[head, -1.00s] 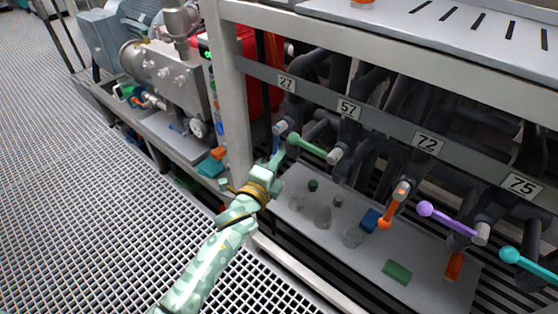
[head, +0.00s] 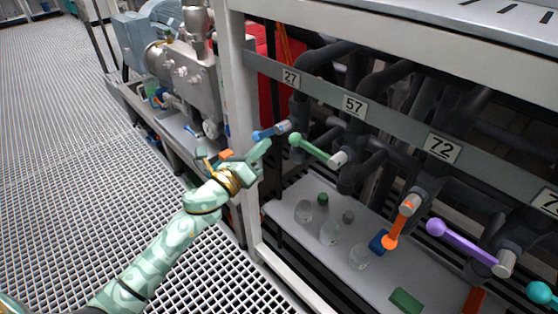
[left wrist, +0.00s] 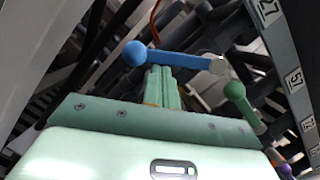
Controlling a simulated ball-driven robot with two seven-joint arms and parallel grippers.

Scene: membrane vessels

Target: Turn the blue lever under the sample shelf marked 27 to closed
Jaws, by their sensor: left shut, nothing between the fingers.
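The blue lever (head: 268,132) sits under the label 27 (head: 291,78) and points left from its pale hub, close to level. In the left wrist view the blue lever (left wrist: 180,57) lies across the picture, its ball end at the left and its hub at the right. My left gripper (head: 264,147) is shut and empty, with its fingertips just below the lever. In the left wrist view the shut fingers (left wrist: 162,82) reach up to the lever's bar near the ball; I cannot tell whether they touch. My right gripper is not in view.
A green lever (head: 314,148) under label 57 (head: 354,105) is close on the right. An orange lever (head: 399,222) and a purple lever (head: 462,241) are farther right. Bottles stand on a grey shelf (head: 290,226) below. A frame post (head: 239,120) stands just left of the levers.

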